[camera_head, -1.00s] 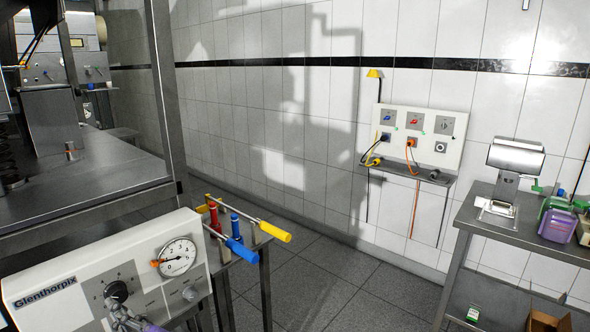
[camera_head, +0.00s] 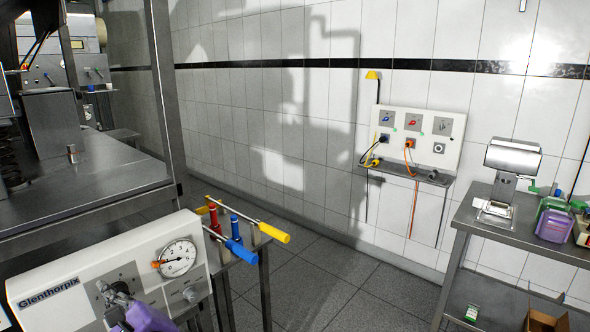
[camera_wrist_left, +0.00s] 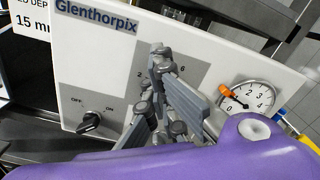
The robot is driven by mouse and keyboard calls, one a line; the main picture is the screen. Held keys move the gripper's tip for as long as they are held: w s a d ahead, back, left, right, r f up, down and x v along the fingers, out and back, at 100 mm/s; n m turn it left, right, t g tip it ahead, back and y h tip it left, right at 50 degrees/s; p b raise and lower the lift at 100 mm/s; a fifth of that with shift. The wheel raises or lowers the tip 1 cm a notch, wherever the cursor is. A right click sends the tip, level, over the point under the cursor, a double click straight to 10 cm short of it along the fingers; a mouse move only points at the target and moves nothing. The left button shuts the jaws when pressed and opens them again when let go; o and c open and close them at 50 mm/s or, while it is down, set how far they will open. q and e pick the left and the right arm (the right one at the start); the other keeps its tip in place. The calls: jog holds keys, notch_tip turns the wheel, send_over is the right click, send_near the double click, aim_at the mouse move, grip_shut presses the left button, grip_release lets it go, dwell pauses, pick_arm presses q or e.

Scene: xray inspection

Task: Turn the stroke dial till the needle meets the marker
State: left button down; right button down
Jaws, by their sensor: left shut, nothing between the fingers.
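The white Glenthorpix panel (camera_head: 60,270) stands at the lower left. Its round gauge (camera_head: 178,258) has an orange marker (camera_head: 156,264) on the left rim; the gauge also shows in the left wrist view (camera_wrist_left: 252,99). The needle is a thin dark line, too small to read surely against the marker. My left gripper (camera_head: 104,288) is shut and empty, in front of the panel's dial with a grey numbered scale (camera_wrist_left: 188,62). The fingers hide the dial's knob in both views; I cannot tell whether they touch it. My right gripper is out of view.
An OFF/ON knob (camera_wrist_left: 90,122) sits left of the dial on the panel. Red and blue handled tools (camera_head: 234,228) and a yellow-handled rod (camera_head: 272,233) stand right of the panel. A metal bench (camera_head: 510,235) is at the far right; the floor between is clear.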

pick_arm(q)
jog(key=shift+s+a, duration=0.1)
jog(key=shift+a, duration=0.15)
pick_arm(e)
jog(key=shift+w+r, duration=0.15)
pick_arm(q)
jog(key=shift+f, duration=0.15)
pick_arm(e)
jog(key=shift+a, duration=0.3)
pick_arm(q)
jog(key=shift+f, duration=0.1)
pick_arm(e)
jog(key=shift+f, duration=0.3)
pick_arm(q)
jog(key=shift+d+f, duration=0.1)
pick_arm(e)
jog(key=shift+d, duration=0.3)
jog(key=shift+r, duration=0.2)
pick_arm(q)
jog(key=shift+w+d, duration=0.1)
jog(key=shift+w, duration=0.1)
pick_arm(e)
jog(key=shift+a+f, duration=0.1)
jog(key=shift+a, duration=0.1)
